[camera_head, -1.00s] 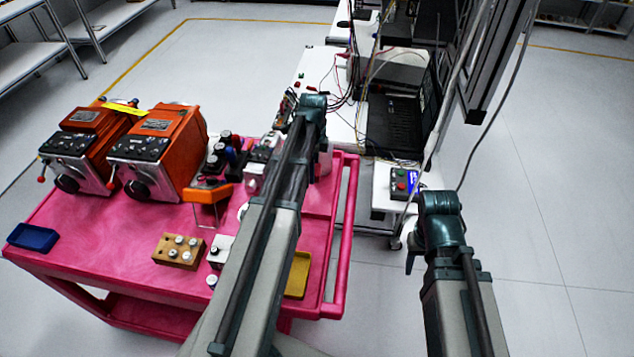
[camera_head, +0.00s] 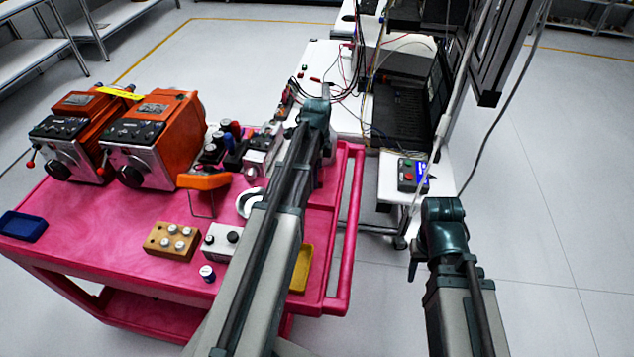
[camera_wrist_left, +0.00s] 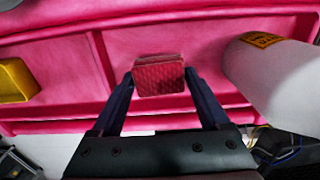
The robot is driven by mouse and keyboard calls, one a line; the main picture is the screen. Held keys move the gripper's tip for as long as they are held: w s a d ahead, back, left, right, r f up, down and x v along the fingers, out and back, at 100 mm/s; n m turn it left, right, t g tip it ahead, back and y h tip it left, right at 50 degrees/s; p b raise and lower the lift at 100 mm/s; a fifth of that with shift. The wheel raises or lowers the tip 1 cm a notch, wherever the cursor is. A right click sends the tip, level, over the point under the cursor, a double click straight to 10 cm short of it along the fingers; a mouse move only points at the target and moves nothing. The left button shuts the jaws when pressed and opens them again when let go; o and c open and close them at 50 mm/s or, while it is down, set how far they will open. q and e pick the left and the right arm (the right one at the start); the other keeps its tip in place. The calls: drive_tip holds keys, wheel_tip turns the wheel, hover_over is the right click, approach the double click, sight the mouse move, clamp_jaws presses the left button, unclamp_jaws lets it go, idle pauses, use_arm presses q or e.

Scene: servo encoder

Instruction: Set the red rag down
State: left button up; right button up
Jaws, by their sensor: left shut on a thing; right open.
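The red rag (camera_wrist_left: 160,78) is a small folded, quilted block in the left wrist view. My left gripper (camera_wrist_left: 159,88) is shut on it, with one dark finger at each side. The rag is above the pink cart (camera_wrist_left: 65,58); I cannot tell whether it touches the surface. In the head view my left arm reaches over the cart's right part and hides the rag. My right gripper (camera_head: 414,264) is mostly hidden by its own wrist, to the right of the cart; it is open.
A white cylinder (camera_wrist_left: 278,80) stands right of the rag, a yellow tray (camera_wrist_left: 15,80) to its left. Two orange machines (camera_head: 164,130), a wooden block (camera_head: 171,241) and a blue tray (camera_head: 22,227) are on the cart. A white bench (camera_head: 325,62) with wires lies beyond.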

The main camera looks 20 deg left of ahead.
use_arm(q)
drive_tip(key=shift+f+b, duration=0.85)
drive_tip(key=shift+f, duration=0.45)
drive_tip(key=shift+f, duration=0.2)
drive_tip(key=o, duration=1.1)
drive_tip(key=shift+c, duration=0.2)
drive_tip(key=shift+r, duration=0.2)
